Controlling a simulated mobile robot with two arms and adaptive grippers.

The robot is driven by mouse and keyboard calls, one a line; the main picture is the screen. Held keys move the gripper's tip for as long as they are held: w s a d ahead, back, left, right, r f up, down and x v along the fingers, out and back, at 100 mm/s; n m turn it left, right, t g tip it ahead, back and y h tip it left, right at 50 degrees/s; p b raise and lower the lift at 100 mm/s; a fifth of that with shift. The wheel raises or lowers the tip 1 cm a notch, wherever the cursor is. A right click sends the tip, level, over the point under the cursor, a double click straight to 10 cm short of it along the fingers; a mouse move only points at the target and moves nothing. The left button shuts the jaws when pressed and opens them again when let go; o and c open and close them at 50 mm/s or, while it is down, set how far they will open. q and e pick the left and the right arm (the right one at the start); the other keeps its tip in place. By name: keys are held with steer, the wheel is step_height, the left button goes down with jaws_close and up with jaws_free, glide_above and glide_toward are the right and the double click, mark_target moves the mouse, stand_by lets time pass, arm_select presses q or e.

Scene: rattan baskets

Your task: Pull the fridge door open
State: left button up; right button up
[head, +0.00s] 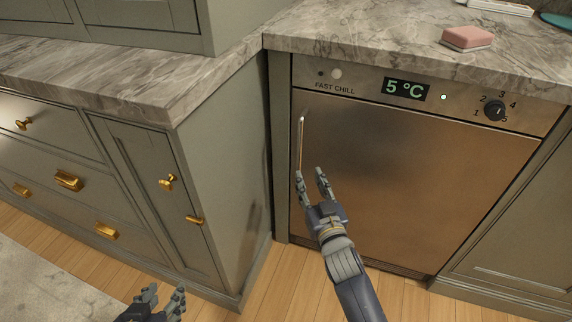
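The fridge door (400,170) is a brushed metal panel under the counter, and it looks shut. Its handle (301,140) is a thin vertical bar near the door's left edge. My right gripper (311,178) is in front of the door at the handle's lower end. Its two fingers are apart, with the left finger overlapping the bottom of the handle. I cannot tell whether it touches the handle. My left gripper (165,294) is low at the bottom edge of the picture, away from the fridge, with its fingers apart and nothing seen between them.
The fridge's control panel (430,92) shows 5 °C, with a dial at right. A marble counter (370,40) carries a pink block (467,38). A grey-green cabinet (235,180) with brass knobs juts forward left of the fridge. The wooden floor (285,285) in front is clear.

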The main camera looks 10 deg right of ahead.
mark_target(300, 157)
steer(key=w+b, duration=0.1)
steer(key=w, duration=0.4)
steer(key=shift+w+d, duration=0.1)
steer(key=shift+w, duration=0.05)
steer(key=w+b, duration=0.1)
steer(key=w, duration=0.3)
steer(key=shift+w, duration=0.3)
arm_select(q)
steer(key=w+d+r+t+h, duration=0.2)
steer(key=w+r+t, duration=0.4)
steer(key=r, duration=0.5)
steer(key=shift+w+d+t, duration=0.25)
steer(key=shift+d+t, duration=0.25)
steer(key=shift+d, duration=0.2)
arm_select(e)
steer(key=shift+w, duration=0.4)
steer(key=shift+c, duration=0.6)
jaws_close()
